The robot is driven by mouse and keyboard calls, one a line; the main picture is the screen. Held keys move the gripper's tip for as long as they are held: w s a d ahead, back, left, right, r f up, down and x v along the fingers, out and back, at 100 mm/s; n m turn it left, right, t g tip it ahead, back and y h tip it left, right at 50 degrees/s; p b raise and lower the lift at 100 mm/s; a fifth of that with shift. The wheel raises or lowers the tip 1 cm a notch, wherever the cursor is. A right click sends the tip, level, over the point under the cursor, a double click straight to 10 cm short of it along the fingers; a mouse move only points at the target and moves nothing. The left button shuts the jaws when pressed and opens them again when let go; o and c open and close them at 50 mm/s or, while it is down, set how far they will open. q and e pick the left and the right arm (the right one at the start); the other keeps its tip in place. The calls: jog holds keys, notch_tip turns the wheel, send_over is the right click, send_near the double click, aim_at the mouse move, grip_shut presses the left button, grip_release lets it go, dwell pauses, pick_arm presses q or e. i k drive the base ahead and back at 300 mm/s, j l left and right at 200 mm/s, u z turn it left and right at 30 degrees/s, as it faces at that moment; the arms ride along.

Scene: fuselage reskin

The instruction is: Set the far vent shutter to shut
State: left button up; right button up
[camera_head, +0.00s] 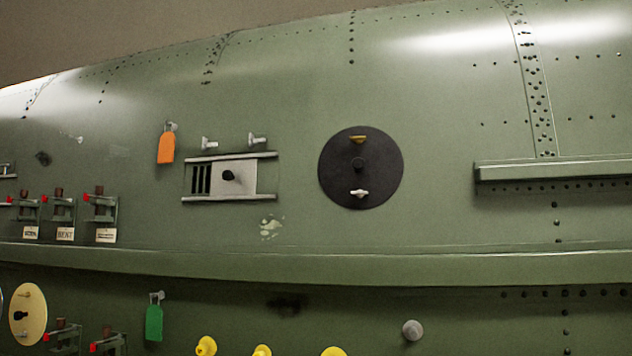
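A vent shutter (243,185) sits on the green fuselage wall, left of centre. Its pale plate with a black knob (229,176) lies between two horizontal rails. Several dark vent slots (201,180) show uncovered left of the plate; bare green skin shows between the rails to its right. I cannot tell from this view which one is the far vent. Neither of my grippers is in view.
An orange tag (166,148) hangs left of the shutter, with two pale pegs above it. A black disc (360,167) is to the right. Red-tipped latches (100,203) are at left. A long ledge (330,268) runs below; a green tag (154,322) hangs under it.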

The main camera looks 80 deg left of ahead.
aim_at(237, 176)
jog(key=u, duration=3.2)
